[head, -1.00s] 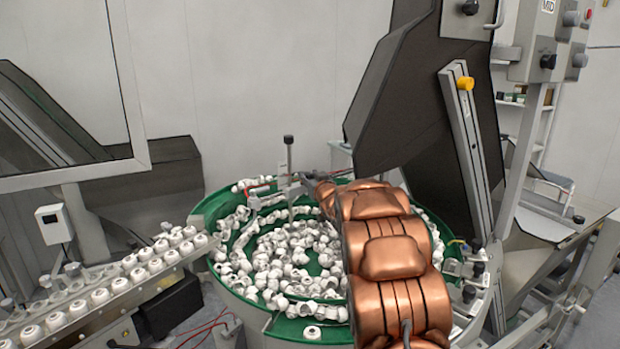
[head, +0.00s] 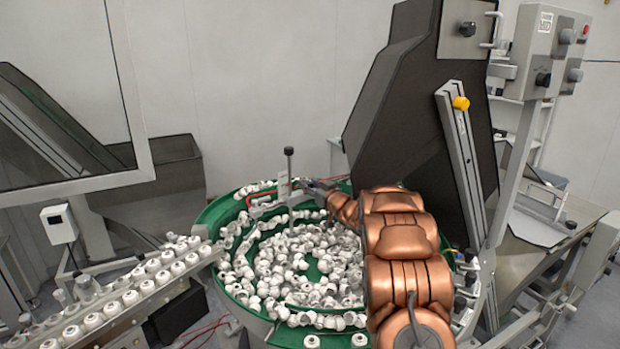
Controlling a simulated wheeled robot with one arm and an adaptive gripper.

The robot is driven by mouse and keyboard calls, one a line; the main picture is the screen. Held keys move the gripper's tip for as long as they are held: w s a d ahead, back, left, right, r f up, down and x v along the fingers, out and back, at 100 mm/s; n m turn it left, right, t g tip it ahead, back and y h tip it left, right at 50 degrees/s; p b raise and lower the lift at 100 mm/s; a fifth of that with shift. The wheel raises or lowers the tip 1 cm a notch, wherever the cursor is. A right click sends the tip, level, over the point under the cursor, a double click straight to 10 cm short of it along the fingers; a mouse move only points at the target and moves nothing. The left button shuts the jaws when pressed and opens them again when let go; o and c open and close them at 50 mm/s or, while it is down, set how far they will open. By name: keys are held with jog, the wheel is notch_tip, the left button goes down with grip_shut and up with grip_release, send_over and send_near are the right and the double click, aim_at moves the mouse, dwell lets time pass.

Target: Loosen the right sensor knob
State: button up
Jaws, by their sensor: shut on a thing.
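A sensor bracket (head: 283,189) with a tall rod topped by a black knob (head: 289,151) stands at the back rim of the green bowl feeder. My gripper (head: 312,186) is at the end of the copper arm, at the right side of this bracket. It is small and dark in the view and shut at the bracket, where the right sensor knob is. The knob between the fingertips is too small and covered to make out.
The green bowl (head: 212,214) is full of loose white caps (head: 300,262). A chute with rows of caps (head: 130,298) runs along the left. A dark hopper (head: 400,110) rises behind my arm. A control box (head: 549,50) hangs at the upper right. Black knobs (head: 468,255) line the bowl's right edge.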

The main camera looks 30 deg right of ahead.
jog(key=shift+d+r+n+y, duration=0.15)
jog(key=shift+n+y, duration=0.1)
jog(key=shift+y, duration=0.25)
jog(key=shift+d+r+n+y, duration=0.15)
jog(key=shift+n+y, duration=0.1)
jog(key=shift+y, duration=0.25)
jog(key=shift+a+f+n+y, duration=0.1)
jog(key=shift+f+n+y, duration=0.05)
jog(key=shift+n+y, duration=0.2)
jog(key=o, duration=1.1)
jog(key=shift+a+f, duration=0.1)
jog(key=shift+f, duration=0.05)
jog(key=shift+o, duration=0.2)
jog(key=shift+s, duration=0.15)
jog(key=s+d, duration=0.2)
jog(key=s, duration=0.9)
jog(key=shift+s+d, duration=0.2)
jog(key=shift+s, duration=0.1)
jog(key=shift+w, duration=0.15)
